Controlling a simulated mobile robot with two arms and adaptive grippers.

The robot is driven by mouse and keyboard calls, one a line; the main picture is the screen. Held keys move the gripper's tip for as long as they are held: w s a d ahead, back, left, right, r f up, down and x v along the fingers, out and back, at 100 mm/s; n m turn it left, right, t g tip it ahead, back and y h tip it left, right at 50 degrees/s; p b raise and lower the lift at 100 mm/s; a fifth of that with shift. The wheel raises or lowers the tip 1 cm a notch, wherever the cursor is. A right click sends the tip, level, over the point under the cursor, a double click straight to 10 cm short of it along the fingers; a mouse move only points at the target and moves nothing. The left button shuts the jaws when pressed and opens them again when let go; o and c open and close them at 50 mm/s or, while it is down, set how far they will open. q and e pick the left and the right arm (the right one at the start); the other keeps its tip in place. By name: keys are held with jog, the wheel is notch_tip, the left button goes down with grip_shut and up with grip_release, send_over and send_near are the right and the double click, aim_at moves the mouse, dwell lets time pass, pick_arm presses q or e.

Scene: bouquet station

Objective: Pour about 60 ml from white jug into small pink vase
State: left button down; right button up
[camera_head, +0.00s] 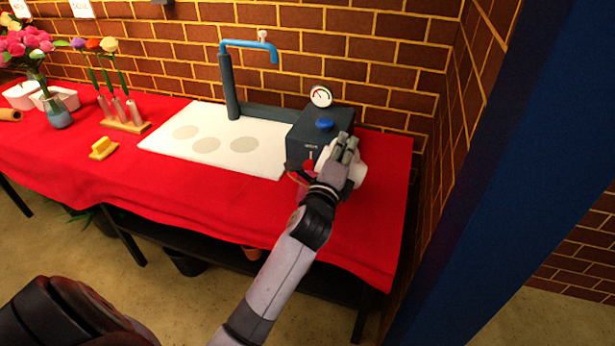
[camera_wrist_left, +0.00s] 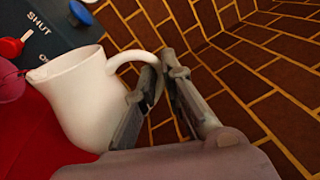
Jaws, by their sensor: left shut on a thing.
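The white jug (camera_head: 358,174) is at the right end of the red-covered table, in front of the dark box, partly hidden by my left gripper (camera_head: 345,150). In the left wrist view the jug (camera_wrist_left: 85,95) looks roughly upright, and the fingers of my left gripper (camera_wrist_left: 160,95) are closed around its handle. I cannot see inside the jug. A rounded pink thing (camera_wrist_left: 10,84), cut off by the left edge of the wrist view, is beside the jug; it may be the small pink vase, but I cannot tell. My right gripper is not in view.
The dark box (camera_head: 308,133) has a gauge (camera_head: 321,96) and a blue knob. A white board (camera_head: 200,150) with grey discs lies left of it, under a blue tap (camera_head: 250,44). Flowers, slim vases (camera_head: 118,108) and a yellow block (camera_head: 103,148) stand farther left. A brick wall is behind.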

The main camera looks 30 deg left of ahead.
aim_at(362, 174)
pick_arm(q)
jog(key=shift+a+r, duration=0.2)
jog(key=d+f+m, duration=0.1)
jog(key=m, duration=0.1)
jog(key=d+f+m+h, duration=0.1)
jog(key=d+f+m, duration=0.1)
jog(key=shift+w+d, duration=0.15)
jog(key=shift+w, duration=0.25)
jog(key=shift+w+d+f+m+p, duration=0.1)
jog(key=shift+d+f+m, duration=0.15)
jog(key=shift+f+m, duration=0.25)
jog(key=shift+d+f+m+p, duration=0.1)
jog(key=shift+d+f+m, duration=0.2)
jog(key=shift+m, duration=0.25)
jog(key=shift+w+d+f+m+p, duration=0.1)
jog(key=shift+d+f+m, duration=0.1)
jog(key=shift+f+m, duration=0.3)
dwell(0.5)
